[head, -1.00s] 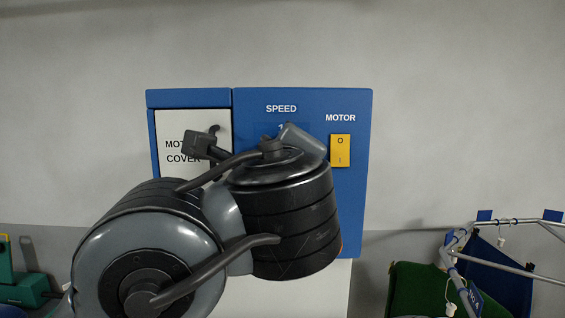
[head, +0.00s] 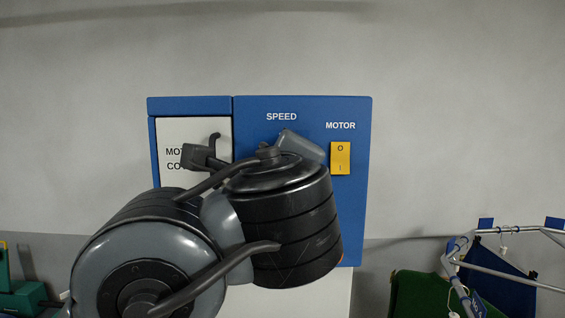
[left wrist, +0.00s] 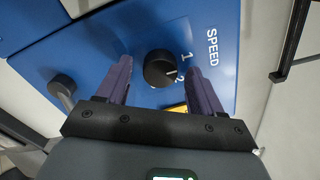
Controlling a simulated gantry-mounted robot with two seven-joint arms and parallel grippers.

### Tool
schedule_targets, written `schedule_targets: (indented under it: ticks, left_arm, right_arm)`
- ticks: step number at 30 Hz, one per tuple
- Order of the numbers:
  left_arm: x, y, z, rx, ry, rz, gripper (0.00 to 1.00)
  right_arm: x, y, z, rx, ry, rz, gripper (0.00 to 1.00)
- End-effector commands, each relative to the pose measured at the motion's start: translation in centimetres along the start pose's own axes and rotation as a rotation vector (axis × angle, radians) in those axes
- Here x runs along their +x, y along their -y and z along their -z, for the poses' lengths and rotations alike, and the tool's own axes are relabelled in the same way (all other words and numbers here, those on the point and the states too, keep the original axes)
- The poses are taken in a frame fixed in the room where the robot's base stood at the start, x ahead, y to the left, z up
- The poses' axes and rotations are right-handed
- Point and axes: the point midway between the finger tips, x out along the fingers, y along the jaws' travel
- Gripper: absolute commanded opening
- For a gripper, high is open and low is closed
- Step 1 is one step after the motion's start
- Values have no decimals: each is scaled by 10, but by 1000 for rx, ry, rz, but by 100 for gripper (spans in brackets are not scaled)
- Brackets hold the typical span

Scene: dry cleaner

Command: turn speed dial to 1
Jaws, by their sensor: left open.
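The black round speed dial (left wrist: 160,68) shows on the blue panel (left wrist: 95,45) in the left wrist view, beside the printed 1 and 2. Its white mark points toward the numbers, seemingly between 1 and 2; the exact setting is hard to tell. My left gripper (left wrist: 159,70) is open, with its two purple fingers on either side of the dial. Whether they touch it is unclear. In the head view my left arm hides the dial below the SPEED label (head: 281,117). My right gripper is not in view.
A yellow motor switch (head: 340,158) sits on the panel right of my arm. A white motor cover (head: 175,135) with a dark handle is at left. A grey rail frame (head: 500,229) with hangers and a green item (head: 418,295) stand at lower right.

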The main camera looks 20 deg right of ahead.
Motion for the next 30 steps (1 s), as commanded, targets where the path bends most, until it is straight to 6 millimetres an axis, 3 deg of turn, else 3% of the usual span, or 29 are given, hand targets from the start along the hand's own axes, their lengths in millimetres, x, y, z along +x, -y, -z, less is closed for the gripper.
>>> schedule_targets:
  ticks: [7,11,22,24,30]
  left_arm:
    - [-4,-1,2,0,-2,0,67]
    - [-17,-2,3,-1,-4,1,67]
    - [-85,-3,4,-5,-5,3,67]
    - [-88,5,-3,0,0,1,67]
    - [-101,3,-2,1,1,1,67]
  right_arm:
    - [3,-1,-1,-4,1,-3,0]
    - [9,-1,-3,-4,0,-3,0]
    - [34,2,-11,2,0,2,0]
    - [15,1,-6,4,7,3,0]
    - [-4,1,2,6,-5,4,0]
